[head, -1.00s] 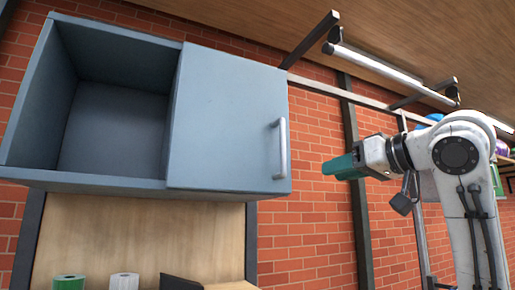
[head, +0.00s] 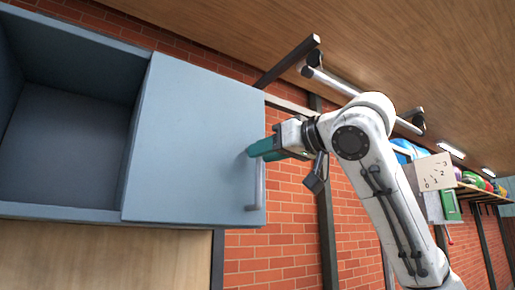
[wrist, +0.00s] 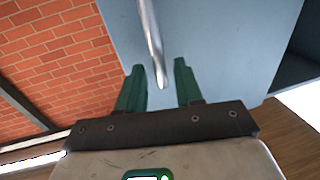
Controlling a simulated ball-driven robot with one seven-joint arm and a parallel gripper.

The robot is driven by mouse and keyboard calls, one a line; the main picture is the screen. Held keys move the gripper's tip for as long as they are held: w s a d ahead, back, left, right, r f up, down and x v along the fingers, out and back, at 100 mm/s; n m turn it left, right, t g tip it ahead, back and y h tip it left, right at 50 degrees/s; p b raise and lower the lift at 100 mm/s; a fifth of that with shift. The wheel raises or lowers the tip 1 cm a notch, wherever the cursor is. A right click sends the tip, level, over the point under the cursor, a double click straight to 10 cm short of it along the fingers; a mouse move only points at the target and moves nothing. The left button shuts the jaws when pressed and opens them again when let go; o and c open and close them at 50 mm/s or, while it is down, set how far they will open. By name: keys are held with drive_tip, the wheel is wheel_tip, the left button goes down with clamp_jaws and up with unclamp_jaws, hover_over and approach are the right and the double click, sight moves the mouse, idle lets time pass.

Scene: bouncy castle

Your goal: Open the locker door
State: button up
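The blue-grey locker door (head: 190,150) is shut flat on the right half of the wall cabinet. Its upright silver bar handle (head: 257,195) is near the door's right edge. My gripper (head: 256,150) is at the upper end of the handle, and its teal fingers hide that part of the bar. In the wrist view the green fingers are spread apart, and the end of the handle (wrist: 150,35) shows between them. The fingers are not closed on it. I cannot tell whether they touch the door.
An open, empty compartment (head: 60,140) is left of the door. A red brick wall (head: 270,245) is behind and to the right. A dark ceiling bracket (head: 290,60) and a light tube are above my arm. A shelf with coloured objects is far right.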

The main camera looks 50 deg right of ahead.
drive_tip(key=shift+w+d, duration=0.15)
drive_tip(key=shift+w, duration=1.15)
drive_tip(key=shift+c, duration=0.2)
clamp_jaws()
